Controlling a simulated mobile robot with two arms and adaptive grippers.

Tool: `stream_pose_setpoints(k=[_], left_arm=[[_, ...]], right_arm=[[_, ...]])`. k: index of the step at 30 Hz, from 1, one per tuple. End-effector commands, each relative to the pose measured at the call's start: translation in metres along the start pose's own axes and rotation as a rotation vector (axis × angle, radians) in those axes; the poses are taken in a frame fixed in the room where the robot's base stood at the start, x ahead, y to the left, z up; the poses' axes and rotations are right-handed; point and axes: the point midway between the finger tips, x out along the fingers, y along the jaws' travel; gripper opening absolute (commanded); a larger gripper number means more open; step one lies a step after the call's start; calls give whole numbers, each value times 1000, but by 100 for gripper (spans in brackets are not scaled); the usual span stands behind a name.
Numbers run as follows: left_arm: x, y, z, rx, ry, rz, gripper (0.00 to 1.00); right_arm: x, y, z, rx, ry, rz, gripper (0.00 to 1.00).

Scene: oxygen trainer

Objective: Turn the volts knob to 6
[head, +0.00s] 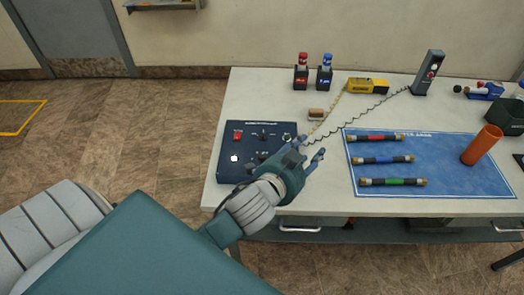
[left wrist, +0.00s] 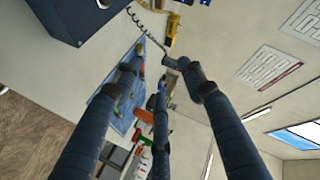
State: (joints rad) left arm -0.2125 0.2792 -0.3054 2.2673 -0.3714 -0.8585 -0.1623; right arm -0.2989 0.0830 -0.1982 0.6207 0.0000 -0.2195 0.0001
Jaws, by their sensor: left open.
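The dark blue control panel (head: 227,168) lies at the left end of the white table. It carries a red switch (head: 238,135), a knob (head: 264,135), a round dial (head: 287,136) and smaller controls on its lower half. Its labels are too small to read, so I cannot tell which knob is volts or its setting. My left gripper (head: 314,154) is open and empty, over the panel's right edge, its fingers pointing right past it. The hand hides the panel's lower right. In the left wrist view the gripper (left wrist: 165,72) has its fingers spread, and the panel (left wrist: 75,22) shows at top left.
A blue mat (head: 438,178) with red, blue and green banded rods lies right of the panel. An orange cylinder (head: 482,145) stands on it. Behind are a yellow meter (head: 368,86), a dark upright device (head: 428,74) and coiled leads. The table's front edge is near my arm.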

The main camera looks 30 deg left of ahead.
Motion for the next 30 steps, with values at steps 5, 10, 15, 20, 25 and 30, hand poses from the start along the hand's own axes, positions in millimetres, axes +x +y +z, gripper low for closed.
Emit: stream_pose_setpoints(k=[5, 10, 15, 20, 25, 30], left_arm=[[7, -46, -160, 435, 497, -244, 41], [-43, -7, -279, 1013, 1019, -447, 41], [-70, 75, -273, 1664, 1471, -493, 41], [-39, 97, -165, 2292, 1795, -260, 41], [-1, 10, -25, -2335, -1650, -299, 41], [-3, -84, 48, -2155, -1463, -670, 41]], right_arm=[[0, -2, 0, 1, -1, -2, 40], [0, -5, 0, 2, -1, -6, 40], [0, -7, 0, 2, 0, -8, 40], [0, -7, 0, 1, -1, -8, 40], [0, -6, 1, 0, -2, -7, 40], [0, -5, 1, -1, -2, -6, 40]])
